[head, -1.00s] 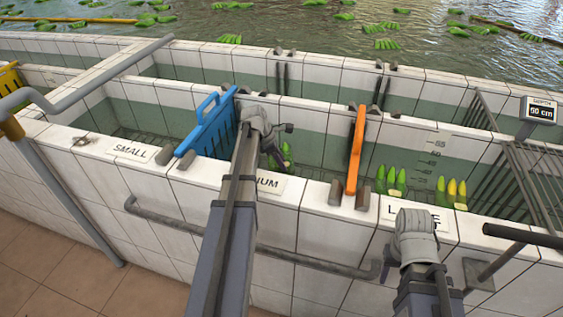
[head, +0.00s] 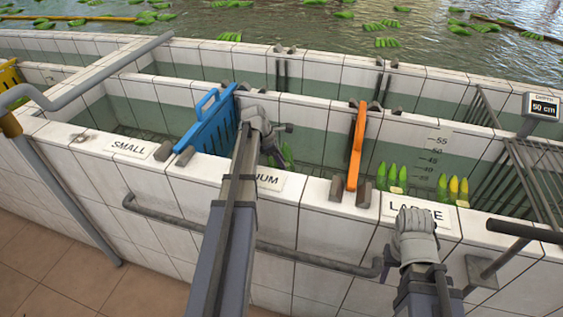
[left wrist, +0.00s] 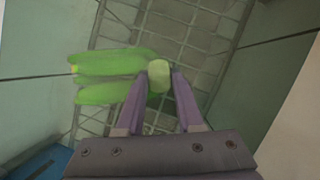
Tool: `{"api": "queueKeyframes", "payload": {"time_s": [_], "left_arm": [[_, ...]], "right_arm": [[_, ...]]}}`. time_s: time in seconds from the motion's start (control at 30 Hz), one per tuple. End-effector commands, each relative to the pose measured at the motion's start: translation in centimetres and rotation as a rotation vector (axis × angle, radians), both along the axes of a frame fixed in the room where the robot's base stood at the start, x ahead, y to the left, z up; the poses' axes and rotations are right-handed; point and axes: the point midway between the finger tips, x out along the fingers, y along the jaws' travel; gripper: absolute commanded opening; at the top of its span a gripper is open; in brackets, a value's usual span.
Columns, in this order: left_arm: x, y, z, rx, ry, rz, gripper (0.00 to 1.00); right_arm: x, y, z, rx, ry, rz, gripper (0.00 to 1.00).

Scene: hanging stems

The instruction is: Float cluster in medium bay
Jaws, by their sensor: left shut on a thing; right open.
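A green banana cluster (left wrist: 112,68) lies across the left wrist view, its pale crown between the finger ends of my left gripper (left wrist: 158,85). My left gripper (head: 273,150) is shut on it. In the head view it reaches over the front wall into the bay labelled MEDIUM (head: 269,180), between the blue divider (head: 208,125) and the orange divider (head: 356,146). Only part of the cluster (head: 287,156) shows there, beside the gripper. Whether it touches the water or the grid floor, I cannot tell. My right gripper (head: 413,218) is open and empty in front of the LARGE label (head: 417,209).
The large bay, right of the orange divider, holds a green cluster (head: 392,178) and a green and yellow one (head: 453,190). The small bay (head: 150,110) looks empty. A metal rack (head: 535,170) and a depth display (head: 543,107) stand at the right. A pipe rail (head: 100,70) crosses at left.

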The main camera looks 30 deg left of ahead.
Motion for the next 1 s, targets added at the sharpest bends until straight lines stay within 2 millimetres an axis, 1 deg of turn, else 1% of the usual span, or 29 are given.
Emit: {"api": "queueKeyframes", "payload": {"time_s": [0.1, 0.13, 0.4, 0.43, 0.77, 0.87, 1.0], "left_arm": [[0.0, 0.0, 0.0, 0.0, 0.0, 0.0, 0.0], [0.0, 0.0, 0.0, 0.0, 0.0, 0.0, 0.38], [0.0, 0.0, 0.0, 0.0, 0.0, 0.0, 0.68], [0.0, 0.0, 0.0, 0.0, 0.0, 0.0, 0.71], [-0.1, 0.0, 0.2, 0.0, 0.001, 0.0, 0.71], [-0.2, 0.1, 0.6, 0.001, 0.001, 0.001, 0.71], [-0.5, 0.4, 1.8, 0.0, 0.0, 0.001, 0.71]], "right_arm": [[0.0, 0.0, 0.0, 0.0, 0.0, 0.0, 0.5], [0.0, 0.0, 0.0, 0.0, 0.0, 0.0, 0.5], [0.0, 0.0, 0.0, 0.0, 0.0, 0.0, 0.5], [0.0, 0.0, 0.0, 0.0, 0.0, 0.0, 0.5], [0.0, 0.0, 0.2, 0.0, 0.0, 0.0, 0.5], [0.0, 0.0, 0.6, 0.0, 0.0, 0.0, 0.5], [0.0, 0.0, 1.9, 0.0, 0.0, 0.0, 0.5]]}}
